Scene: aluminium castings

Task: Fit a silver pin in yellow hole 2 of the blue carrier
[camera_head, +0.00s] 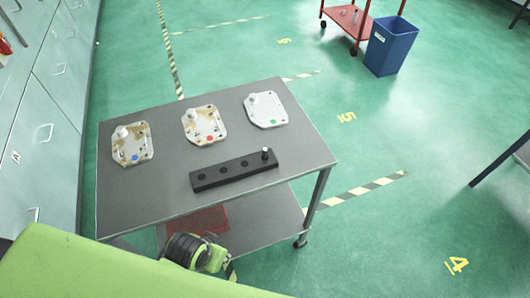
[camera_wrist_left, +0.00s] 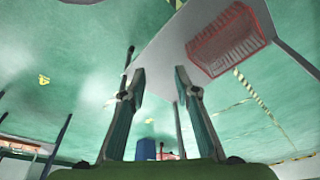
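A black block (camera_head: 234,171) with a row of dark holes lies near the front edge of the grey table. One pin (camera_head: 265,153) with a pale top stands upright at its right end. Behind it lie three pale castings, with a blue-dotted one (camera_head: 132,144), a red-dotted one (camera_head: 203,125) and a green-dotted one (camera_head: 266,109). My right gripper is not in view.
The grey table (camera_head: 160,196) has bare top around the block. A red basket (camera_head: 197,220) is on its lower shelf and also shows in the wrist view (camera_wrist_left: 228,42). A blue bin (camera_head: 389,47) and a red cart (camera_head: 347,22) stand behind; grey cabinets (camera_head: 45,105) line the left.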

